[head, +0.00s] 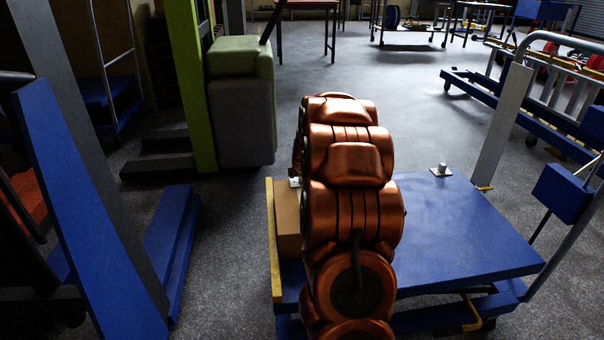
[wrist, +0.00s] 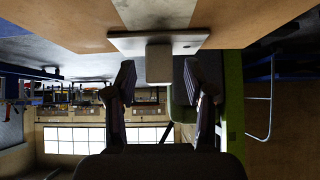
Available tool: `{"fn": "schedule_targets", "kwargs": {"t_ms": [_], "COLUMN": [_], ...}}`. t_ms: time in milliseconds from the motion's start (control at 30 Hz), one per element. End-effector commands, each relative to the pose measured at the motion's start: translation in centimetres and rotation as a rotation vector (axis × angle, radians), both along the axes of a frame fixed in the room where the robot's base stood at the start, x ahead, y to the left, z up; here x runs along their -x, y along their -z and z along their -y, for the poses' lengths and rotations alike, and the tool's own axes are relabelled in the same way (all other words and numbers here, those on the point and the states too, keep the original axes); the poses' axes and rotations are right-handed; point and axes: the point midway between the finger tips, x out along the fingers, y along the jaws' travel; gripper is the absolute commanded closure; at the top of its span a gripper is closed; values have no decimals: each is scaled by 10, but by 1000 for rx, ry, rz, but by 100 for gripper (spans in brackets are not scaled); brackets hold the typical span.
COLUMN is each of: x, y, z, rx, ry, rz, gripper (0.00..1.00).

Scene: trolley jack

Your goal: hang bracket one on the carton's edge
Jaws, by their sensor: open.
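In the wrist view a pale bracket plate (wrist: 188,42) with a grey block lies against the brown carton (wrist: 80,22), whose tape strip shows above it. My gripper (wrist: 160,80) is open, one finger on each side of the block, with gaps visible between. The head view shows the carton (head: 287,222) at the left end of the blue trolley, partly hidden by my arm. A small white piece (head: 295,182) shows at the carton's top, mostly hidden. Another white bracket with a block (head: 441,170) sits on the trolley deck. I cannot tell which is bracket one. My gripper is hidden in the head view.
The blue trolley deck (head: 460,225) is mostly bare right of my arm. A yellow strip (head: 273,240) stands along the carton's left side. A grey upright (head: 502,125) and a tubular handle stand at the right. A green-grey padded block (head: 242,105) stands behind left.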

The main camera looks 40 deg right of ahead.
Motion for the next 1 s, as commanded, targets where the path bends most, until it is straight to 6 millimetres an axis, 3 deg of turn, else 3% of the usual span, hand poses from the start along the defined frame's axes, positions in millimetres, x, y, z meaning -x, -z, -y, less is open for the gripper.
{"fn": "schedule_targets", "kwargs": {"t_ms": [367, 1000], "x": [12, 56], "y": [-14, -69], "z": [-9, -42], "rx": [0, -1], "ry": [0, 1], "rz": [0, 0], "gripper": [47, 47]}}
